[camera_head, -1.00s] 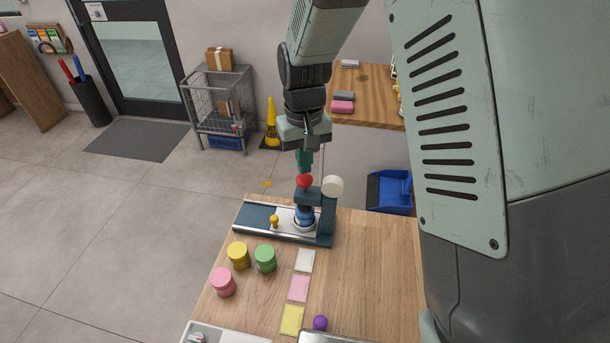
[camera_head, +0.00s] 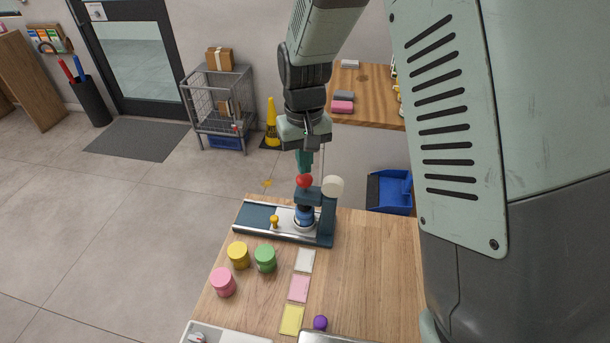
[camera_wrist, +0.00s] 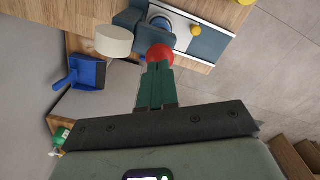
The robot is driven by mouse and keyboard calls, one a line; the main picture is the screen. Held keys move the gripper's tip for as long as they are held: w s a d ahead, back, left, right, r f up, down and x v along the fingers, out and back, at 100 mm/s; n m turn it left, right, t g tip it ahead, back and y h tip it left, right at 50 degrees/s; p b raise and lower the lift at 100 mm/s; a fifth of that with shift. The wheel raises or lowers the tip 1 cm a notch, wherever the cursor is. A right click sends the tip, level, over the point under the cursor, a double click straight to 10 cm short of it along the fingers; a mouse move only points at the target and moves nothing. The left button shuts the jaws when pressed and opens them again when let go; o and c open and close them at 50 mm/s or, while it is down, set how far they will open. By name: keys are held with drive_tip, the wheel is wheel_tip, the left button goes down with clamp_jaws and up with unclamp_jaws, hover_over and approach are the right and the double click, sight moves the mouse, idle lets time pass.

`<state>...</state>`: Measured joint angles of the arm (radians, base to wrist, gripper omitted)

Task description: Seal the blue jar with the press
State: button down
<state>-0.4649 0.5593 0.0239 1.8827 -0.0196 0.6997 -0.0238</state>
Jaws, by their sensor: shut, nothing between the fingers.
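The press (camera_head: 326,222) stands at the far edge of the wooden counter, with a red knob (camera_head: 304,180) on top and a cream round part (camera_head: 333,187) at its side. The blue jar (camera_head: 304,215) sits upright on the press's pale carriage, under the press head; its top is mostly hidden by the head. My gripper (camera_head: 304,165) is shut and empty, pointing down with its green fingertips at the top of the red knob. In the wrist view the fingertips (camera_wrist: 158,68) meet or overlap the red knob (camera_wrist: 159,53); I cannot tell if they touch.
A yellow knob (camera_head: 274,220) stands on the carriage. Yellow (camera_head: 238,255), green (camera_head: 265,258) and pink (camera_head: 223,282) jars stand in front of the press. Colored cards (camera_head: 299,289) and a purple ball (camera_head: 320,323) lie nearby. The counter's right side is clear.

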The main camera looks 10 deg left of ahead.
drive_tip(key=shift+f, duration=0.1)
idle(0.6)
drive_tip(key=shift+f, duration=1.2)
idle(0.4)
drive_tip(key=shift+r, duration=3.55)
drive_tip(key=s+d+r+m+t, duration=0.2)
drive_tip(key=s+d+r, duration=0.4)
drive_tip(key=d+r, duration=0.25)
drive_tip(key=s+d+r+m+t, duration=0.2)
drive_tip(key=s+d+r, duration=0.4)
drive_tip(key=d+r, duration=0.25)
drive_tip(key=s+d+r+m+t, duration=0.1)
drive_tip(key=s+d, duration=0.3)
drive_tip(key=s, duration=0.5)
drive_tip(key=shift+r+m+t, duration=0.3)
